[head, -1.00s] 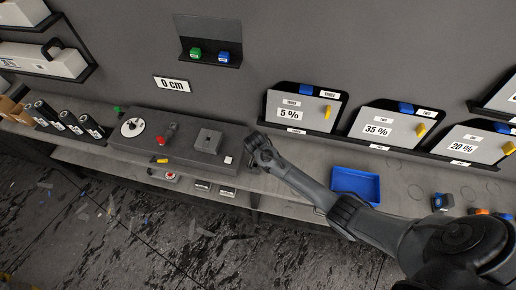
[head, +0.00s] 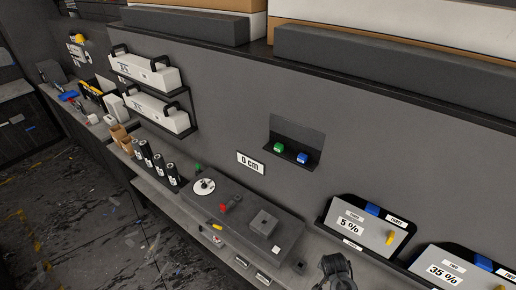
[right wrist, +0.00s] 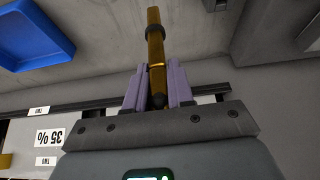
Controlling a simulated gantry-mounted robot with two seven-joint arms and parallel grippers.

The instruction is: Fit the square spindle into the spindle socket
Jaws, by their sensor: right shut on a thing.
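In the right wrist view a brass-coloured rod (right wrist: 156,50) with a dark collar and a dark lower end, which looks like the spindle, stands between the purple fingers of my right gripper (right wrist: 157,88). The gripper is shut on it, and the rod points away from the palm. A square grey block (head: 263,223) on the bench unit in the head view may be the spindle socket; any opening is too small to make out. Part of my right arm shows at the bottom edge of the head view, right of the unit, with its fingers not discernible. My left gripper is not in view.
The dark bench unit (head: 225,228) also carries a white disc (head: 204,187) and a red-knobbed part (head: 225,207). Panels marked 5 % (head: 362,228) and 35 % (head: 450,272) stand right. A blue tray (right wrist: 35,32) lies on the bench in the right wrist view.

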